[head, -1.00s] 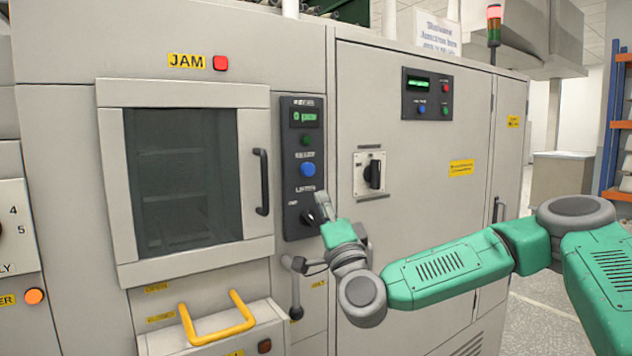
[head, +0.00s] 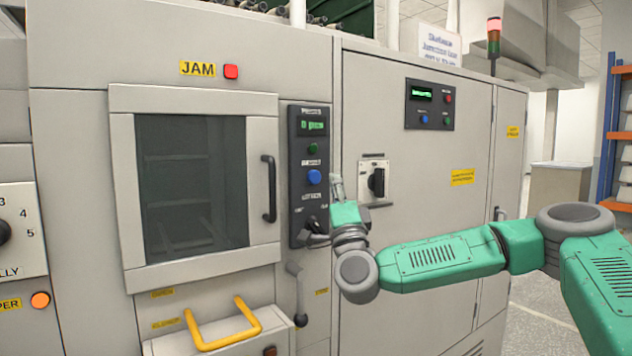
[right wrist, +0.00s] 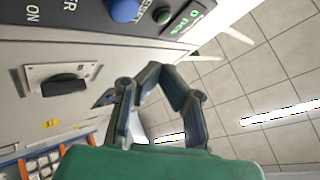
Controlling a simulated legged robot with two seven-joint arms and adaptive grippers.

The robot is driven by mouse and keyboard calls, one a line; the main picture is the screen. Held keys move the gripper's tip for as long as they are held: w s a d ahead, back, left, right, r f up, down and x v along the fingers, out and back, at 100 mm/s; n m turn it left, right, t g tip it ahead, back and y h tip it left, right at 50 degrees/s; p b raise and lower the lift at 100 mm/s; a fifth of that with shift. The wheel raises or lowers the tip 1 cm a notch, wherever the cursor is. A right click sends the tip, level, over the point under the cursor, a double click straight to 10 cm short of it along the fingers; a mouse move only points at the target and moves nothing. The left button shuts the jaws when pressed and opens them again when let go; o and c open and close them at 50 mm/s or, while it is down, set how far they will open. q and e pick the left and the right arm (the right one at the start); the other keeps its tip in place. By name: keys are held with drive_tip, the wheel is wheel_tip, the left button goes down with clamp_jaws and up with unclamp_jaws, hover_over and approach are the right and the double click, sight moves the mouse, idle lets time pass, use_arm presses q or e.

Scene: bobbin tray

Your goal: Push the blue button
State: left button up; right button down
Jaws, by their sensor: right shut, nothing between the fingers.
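The large blue button (head: 314,177) sits on the dark control panel (head: 297,232) to the right of the windowed door, below a green button. My right gripper (head: 337,188) is just right of the blue button in the head view, with its fingers pointing up. It looks apart from the button; the depth gap is hard to judge. In the right wrist view the shut, empty fingers of my right gripper (right wrist: 160,72) meet, and the blue button (right wrist: 124,10) shows at the top edge, partly cut off. My left gripper is not in view.
A black rotary knob sits low on the panel, partly hidden by my gripper. A rotary switch (head: 376,182) is to the right. The door handle (head: 269,188) is to the left. A second panel (head: 429,104) holds a small blue button (head: 424,119). A yellow handle (head: 226,338) juts out below.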

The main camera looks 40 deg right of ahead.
sight(321, 179)
drive_tip(key=w+b, duration=0.1)
drive_tip(key=w, duration=0.4)
drive_tip(key=shift+w+d, duration=0.1)
drive_tip(key=shift+d, duration=0.05)
drive_tip(key=shift+w+d+f+b, duration=0.15)
drive_tip(key=shift+d+b, duration=0.05)
drive_tip(key=shift+d, duration=0.4)
drive_tip(key=shift+w+d+f+b, duration=0.15)
drive_tip(key=shift+d+b, duration=0.05)
drive_tip(key=shift+d, duration=0.35)
drive_tip(key=shift+a+r, duration=0.2)
drive_tip(key=shift+a, duration=0.25)
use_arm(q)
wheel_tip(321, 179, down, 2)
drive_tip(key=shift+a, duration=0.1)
use_arm(e)
drive_tip(key=shift+w, duration=0.1)
